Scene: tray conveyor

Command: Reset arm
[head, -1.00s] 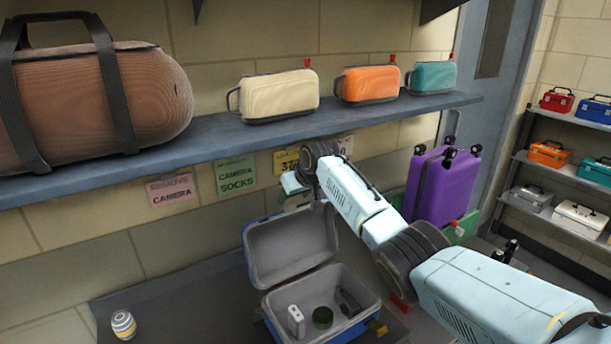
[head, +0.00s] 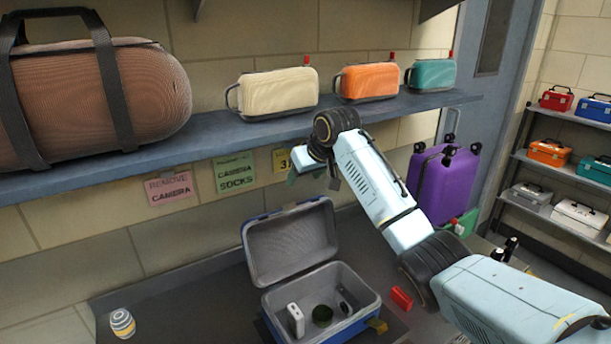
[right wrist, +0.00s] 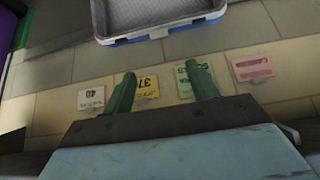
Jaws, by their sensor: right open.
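My right gripper (head: 313,178) is raised in front of the wall, just under the shelf edge and above the open case. In the right wrist view its two green fingers (right wrist: 161,74) stand apart with nothing between them. My right arm (head: 375,190) comes in from the lower right. The blue and grey case (head: 285,247) stands below with its lid up. It holds a white item (head: 295,318), a dark green round item (head: 322,316) and a dark item by its right wall. My left gripper is not in view.
The shelf (head: 220,128) bears a brown duffel bag (head: 150,90) and cream, orange and teal bags. Paper notes hang on the wall below. A striped cup-like object (head: 122,323) stands at lower left, a red item (head: 401,298) beside the case, a purple suitcase (head: 442,185) at right.

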